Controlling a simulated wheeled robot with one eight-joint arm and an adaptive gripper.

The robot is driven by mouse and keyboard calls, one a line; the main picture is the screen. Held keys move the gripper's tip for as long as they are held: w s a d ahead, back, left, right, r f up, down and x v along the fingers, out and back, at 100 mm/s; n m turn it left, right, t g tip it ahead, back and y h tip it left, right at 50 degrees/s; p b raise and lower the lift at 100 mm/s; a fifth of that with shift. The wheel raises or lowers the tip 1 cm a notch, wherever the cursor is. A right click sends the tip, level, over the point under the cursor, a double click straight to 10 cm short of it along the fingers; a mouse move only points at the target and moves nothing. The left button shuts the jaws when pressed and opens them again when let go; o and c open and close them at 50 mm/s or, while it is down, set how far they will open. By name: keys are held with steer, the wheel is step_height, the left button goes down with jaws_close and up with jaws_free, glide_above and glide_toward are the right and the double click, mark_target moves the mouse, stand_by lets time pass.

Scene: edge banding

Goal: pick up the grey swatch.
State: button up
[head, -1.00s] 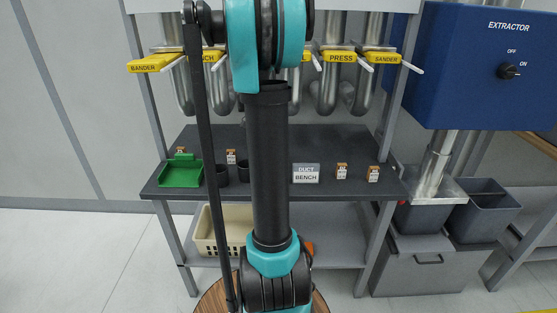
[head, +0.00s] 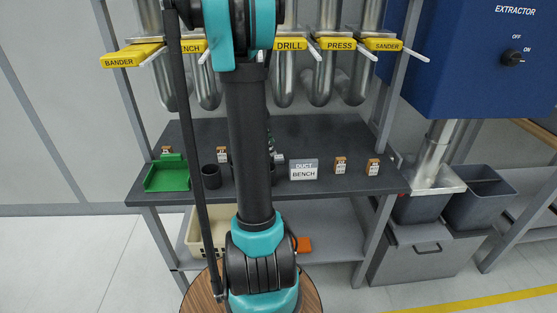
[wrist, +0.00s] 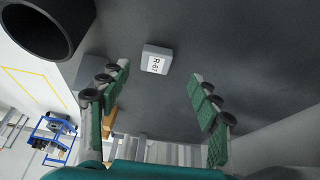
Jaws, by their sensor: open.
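A small grey block with a white label, which looks like the grey swatch (wrist: 156,60), lies on the dark bench top in the wrist view. My gripper (wrist: 160,76) is open, with its green-padded fingers apart to either side of the swatch in the picture. The swatch lies a little beyond the fingertips, and nothing is held. In the head view my own arm hides the swatch and most of the gripper.
A black cup (wrist: 45,28) stands near the left finger in the wrist view. Metal ducts (head: 283,80) hang behind.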

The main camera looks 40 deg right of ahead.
steer(key=shift+s+x, duration=0.15)
steer(key=shift+x, duration=1.2)
steer(key=shift+s+x, duration=0.2)
steer(key=shift+x, duration=1.15)
steer(key=shift+d+r, duration=0.1)
steer(key=shift+d, duration=0.1)
steer(key=c, duration=1)
steer(key=shift+r, duration=0.1)
steer(key=shift+c, duration=0.2)
